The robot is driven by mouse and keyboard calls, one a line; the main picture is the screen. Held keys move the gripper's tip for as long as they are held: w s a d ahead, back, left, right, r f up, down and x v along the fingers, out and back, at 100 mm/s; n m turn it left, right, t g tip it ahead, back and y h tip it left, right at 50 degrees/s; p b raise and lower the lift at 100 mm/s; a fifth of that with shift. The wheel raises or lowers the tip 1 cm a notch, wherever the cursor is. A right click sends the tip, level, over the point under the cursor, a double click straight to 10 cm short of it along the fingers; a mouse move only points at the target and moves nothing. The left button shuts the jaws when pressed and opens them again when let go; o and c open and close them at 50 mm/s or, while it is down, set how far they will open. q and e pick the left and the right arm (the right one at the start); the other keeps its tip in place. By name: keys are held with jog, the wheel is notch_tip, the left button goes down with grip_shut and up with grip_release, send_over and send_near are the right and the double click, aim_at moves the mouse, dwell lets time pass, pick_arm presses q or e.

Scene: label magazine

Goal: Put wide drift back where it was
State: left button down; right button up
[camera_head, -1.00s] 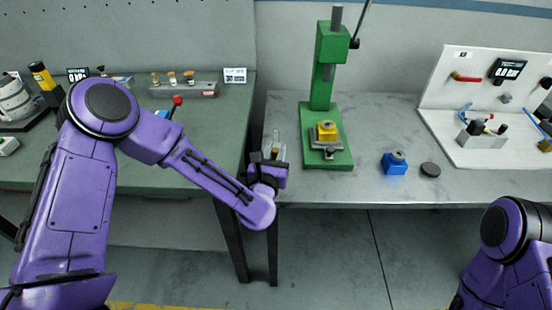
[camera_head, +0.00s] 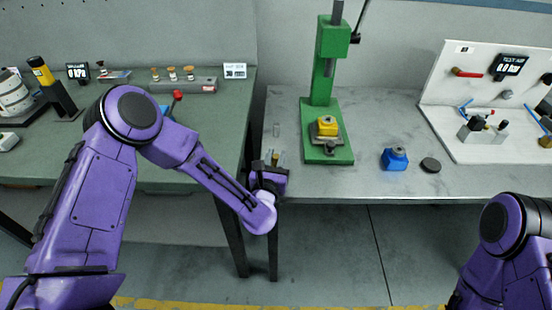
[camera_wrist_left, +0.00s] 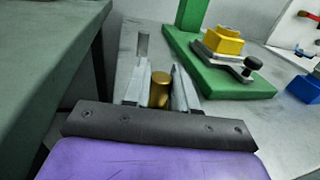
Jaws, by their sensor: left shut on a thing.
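My left gripper (camera_head: 276,158) is at the front left corner of the grey bench, left of the green press. In the left wrist view its two fingers (camera_wrist_left: 160,88) are shut on a short brass cylinder (camera_wrist_left: 159,92), which I take to be the wide drift. Its lower end is hidden by the gripper. A thin grey pin (camera_wrist_left: 142,45) stands upright just beyond the left finger; it also shows on the bench in the head view (camera_head: 277,130). Whether they touch, I cannot tell. My right gripper is out of view; only its arm shows at lower right.
The green press (camera_head: 340,150) carries a yellow block (camera_head: 327,127) on its base. A blue block (camera_head: 394,158) and a dark disc (camera_head: 430,165) lie to its right. A white panel fixture (camera_head: 480,145) stands farther right. The green table (camera_head: 225,130) is on the left, across a gap.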

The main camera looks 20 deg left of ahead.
pick_arm(q)
jog(key=c, duration=0.9)
grip_release()
jog(key=shift+r, duration=0.1)
jog(key=shift+r+p, duration=0.55)
jog(key=shift+p, duration=0.3)
jog(key=s+d+b, duration=0.1)
jog(key=s+b, duration=0.3)
jog(key=s, duration=0.8)
jog(key=shift+b, duration=0.35)
jog(key=shift+f, duration=0.1)
